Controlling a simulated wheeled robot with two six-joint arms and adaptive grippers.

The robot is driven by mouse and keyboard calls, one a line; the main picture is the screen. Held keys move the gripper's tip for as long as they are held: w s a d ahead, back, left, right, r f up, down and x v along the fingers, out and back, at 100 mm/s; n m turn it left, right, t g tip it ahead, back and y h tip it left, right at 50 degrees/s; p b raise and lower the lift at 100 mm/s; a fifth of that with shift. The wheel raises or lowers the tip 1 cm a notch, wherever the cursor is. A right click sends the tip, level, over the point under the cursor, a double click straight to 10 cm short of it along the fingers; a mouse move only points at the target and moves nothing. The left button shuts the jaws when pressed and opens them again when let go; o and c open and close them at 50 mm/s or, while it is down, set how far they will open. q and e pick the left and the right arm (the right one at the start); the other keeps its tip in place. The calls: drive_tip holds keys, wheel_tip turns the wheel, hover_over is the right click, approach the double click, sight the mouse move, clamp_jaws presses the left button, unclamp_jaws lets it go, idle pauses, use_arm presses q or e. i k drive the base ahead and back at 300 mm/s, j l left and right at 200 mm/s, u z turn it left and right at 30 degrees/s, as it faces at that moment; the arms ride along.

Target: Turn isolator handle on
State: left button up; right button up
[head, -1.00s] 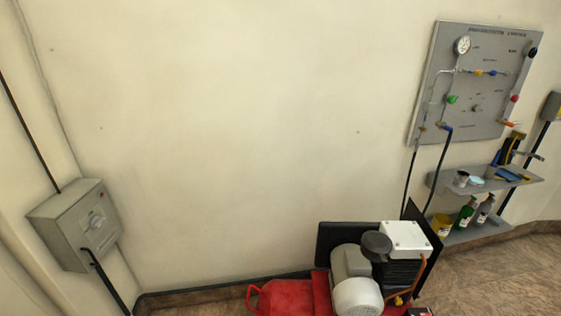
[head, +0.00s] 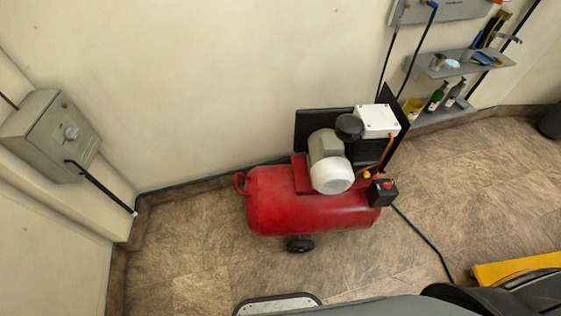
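A grey isolator box (head: 48,138) is fixed to the wall at the left of the head view. Its front carries a pale round handle (head: 71,132) and a small red spot above it. The handle is too small to tell which position it is in. A black cable or rod (head: 103,187) runs from the lower part of the box down to the right, towards the floor. Neither of my grippers shows in the head view, so nothing is seen touching the handle.
A red compressor (head: 310,208) with a motor stands on the brown floor (head: 190,250) against the wall. A grey panel (head: 450,8) and shelves (head: 445,64) with bottles are at upper right. A yellow object (head: 518,268) is at lower right. Floor left of the compressor is clear.

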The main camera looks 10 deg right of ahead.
sight(69, 133)
drive_tip(key=u, duration=1.45)
